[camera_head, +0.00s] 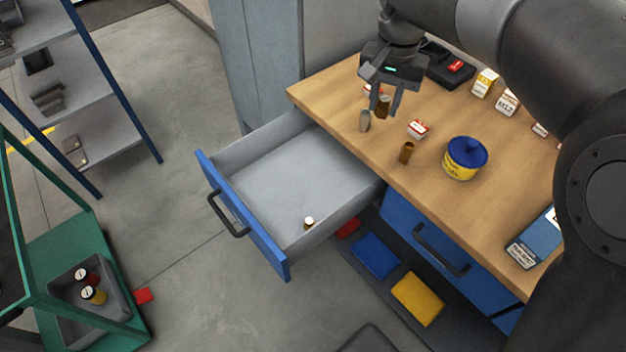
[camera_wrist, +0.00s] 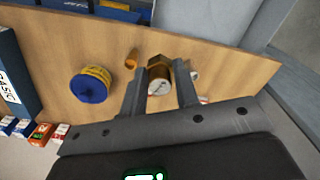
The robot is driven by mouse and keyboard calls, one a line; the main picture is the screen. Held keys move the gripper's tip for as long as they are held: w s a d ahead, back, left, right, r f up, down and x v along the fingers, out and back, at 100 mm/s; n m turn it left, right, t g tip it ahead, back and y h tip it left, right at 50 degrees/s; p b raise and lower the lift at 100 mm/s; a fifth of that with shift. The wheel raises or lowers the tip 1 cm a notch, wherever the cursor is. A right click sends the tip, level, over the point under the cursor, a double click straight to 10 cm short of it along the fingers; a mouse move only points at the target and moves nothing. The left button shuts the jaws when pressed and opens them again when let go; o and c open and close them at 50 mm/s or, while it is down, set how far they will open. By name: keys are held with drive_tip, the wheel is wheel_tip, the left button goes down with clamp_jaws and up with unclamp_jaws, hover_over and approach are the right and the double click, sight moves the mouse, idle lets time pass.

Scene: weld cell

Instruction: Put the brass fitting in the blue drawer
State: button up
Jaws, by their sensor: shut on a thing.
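My gripper (camera_head: 384,108) is over the far left part of the wooden workbench, its fingers pointing down. It is shut on a brass-coloured piece (camera_head: 384,104) with a pale round face, which shows between the fingers in the wrist view (camera_wrist: 158,82). A plain brass-brown cylinder (camera_head: 407,152) stands upright on the bench, also in the wrist view (camera_wrist: 131,60). I cannot tell for certain which of the two is the brass fitting. The blue-fronted drawer (camera_head: 237,212) is pulled open left of the bench. A small brown thing with a white top (camera_head: 309,222) stands inside near its front corner.
A grey cylinder (camera_head: 365,121) stands at the bench edge beside the gripper. A red-and-white box (camera_head: 417,129) and a blue-lidded yellow tub (camera_head: 465,158) are to the right. Most of the drawer floor is clear. A second blue drawer (camera_head: 425,245) is shut.

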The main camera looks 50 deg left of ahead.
drive_tip(key=s+a+f+n, duration=0.1)
drive_tip(key=s+a+n, duration=0.3)
drive_tip(key=s, duration=0.7)
hover_over(282, 207)
wheel_tip(282, 207, down, 28)
drive_tip(key=shift+f, duration=2.2)
drive_tip(key=shift+f, duration=0.1)
drive_tip(key=o, duration=1)
